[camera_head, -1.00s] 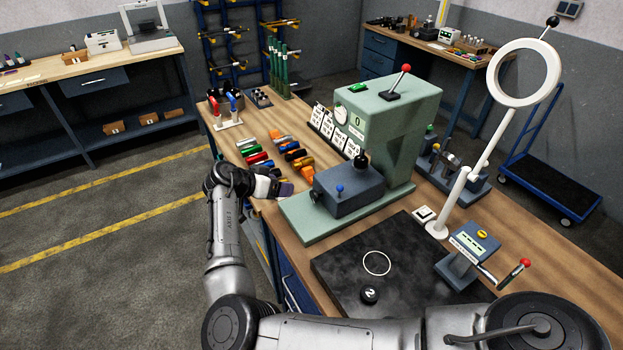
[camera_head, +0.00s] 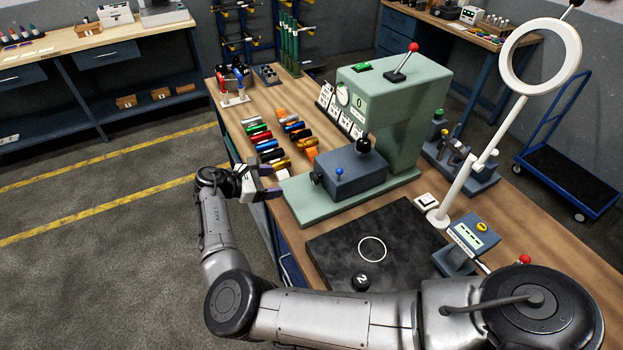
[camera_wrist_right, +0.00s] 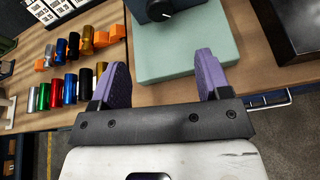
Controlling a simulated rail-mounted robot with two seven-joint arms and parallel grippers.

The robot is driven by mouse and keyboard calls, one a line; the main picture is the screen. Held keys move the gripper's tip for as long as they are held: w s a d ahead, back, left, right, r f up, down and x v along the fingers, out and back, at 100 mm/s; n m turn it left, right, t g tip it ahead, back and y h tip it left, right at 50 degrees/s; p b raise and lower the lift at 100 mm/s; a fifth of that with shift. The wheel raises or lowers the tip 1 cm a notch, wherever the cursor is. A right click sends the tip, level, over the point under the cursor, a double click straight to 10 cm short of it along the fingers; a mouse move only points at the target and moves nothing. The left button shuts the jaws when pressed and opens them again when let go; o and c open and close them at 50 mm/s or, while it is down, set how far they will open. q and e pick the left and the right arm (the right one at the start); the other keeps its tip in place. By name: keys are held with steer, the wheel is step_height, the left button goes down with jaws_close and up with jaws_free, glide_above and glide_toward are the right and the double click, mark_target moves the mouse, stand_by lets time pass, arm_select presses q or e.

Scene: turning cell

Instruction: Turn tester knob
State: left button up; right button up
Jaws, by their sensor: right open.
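The green tester stand (camera_head: 410,110) is on the bench, with a blue-grey block (camera_head: 352,172) on its base plate. A dark round knob (camera_head: 317,177) is on the block's left end; in the wrist view this knob (camera_wrist_right: 168,10) is at the top edge, partly cut off. A black ball (camera_head: 363,146) tops the block and a blue ball (camera_head: 339,173) is on its front. My right gripper (camera_head: 277,182) is open and empty, left of the knob and apart from it. Its purple fingers straddle the base plate's near edge in the wrist view (camera_wrist_right: 165,75). My left gripper is out of view.
Coloured cylinders (camera_head: 270,145) lie in rows left of the stand. A ring lamp (camera_head: 540,55) and a small display device (camera_head: 468,237) stand at the right.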

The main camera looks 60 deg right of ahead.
mark_target(312, 179)
steer(key=shift+n, duration=0.9)
steer(key=x, duration=1.2)
steer(key=shift+f, duration=0.1)
steer(key=shift+p+x, duration=0.3)
steer(key=shift+x, duration=0.6)
